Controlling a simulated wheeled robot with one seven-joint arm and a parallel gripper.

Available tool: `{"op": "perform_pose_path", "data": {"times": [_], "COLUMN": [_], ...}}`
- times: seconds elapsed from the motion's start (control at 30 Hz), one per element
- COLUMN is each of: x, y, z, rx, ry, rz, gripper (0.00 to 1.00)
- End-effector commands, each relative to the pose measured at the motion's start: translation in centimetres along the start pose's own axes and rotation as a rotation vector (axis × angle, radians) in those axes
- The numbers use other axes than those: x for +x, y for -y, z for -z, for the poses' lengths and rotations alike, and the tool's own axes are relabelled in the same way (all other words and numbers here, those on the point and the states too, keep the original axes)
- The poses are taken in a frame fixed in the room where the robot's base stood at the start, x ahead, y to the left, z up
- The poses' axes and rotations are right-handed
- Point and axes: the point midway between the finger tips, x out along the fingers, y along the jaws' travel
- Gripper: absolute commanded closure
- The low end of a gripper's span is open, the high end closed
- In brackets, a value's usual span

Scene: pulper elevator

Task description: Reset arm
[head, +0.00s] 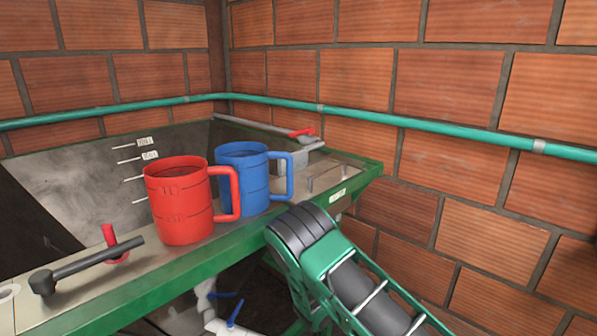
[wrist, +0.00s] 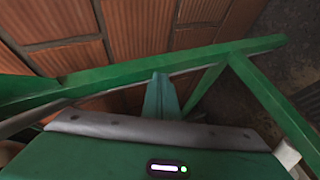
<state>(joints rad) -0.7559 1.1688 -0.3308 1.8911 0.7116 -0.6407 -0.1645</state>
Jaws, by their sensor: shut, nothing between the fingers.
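My arm (head: 345,265), green with dark grey parts, shows at the lower right in the head view, in front of the green-edged tank. I cannot make out my gripper's fingers in the head view. In the wrist view, my gripper (wrist: 162,95) shows as narrow teal fingers, closed together with nothing held. It points towards a green metal beam (wrist: 215,54) and the brick wall behind it. I cannot tell whether the fingertips touch the beam.
A red mug (head: 178,205) and a blue mug (head: 240,180) stand upright on the tank's rim, left of my arm. A black lever (head: 95,265) lies further left. A teal pipe (head: 430,129) runs along the brick wall (head: 460,90).

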Motion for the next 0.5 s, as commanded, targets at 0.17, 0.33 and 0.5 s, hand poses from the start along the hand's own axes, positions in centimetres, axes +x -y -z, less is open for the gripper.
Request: {"op": "perform_pose_path", "data": {"times": [0.17,0.33,0.5], "x": [-1.1,-3.8,-7.6], "y": [-7.4,-12.7,-16.8], "z": [-6.2,-12.3,-17.9], "rx": [0.176,0.335,0.495], "ry": [0.194,0.364,0.519], "rz": [0.011,0.036,0.072], "gripper": [1.0,1.0,1.0]}}
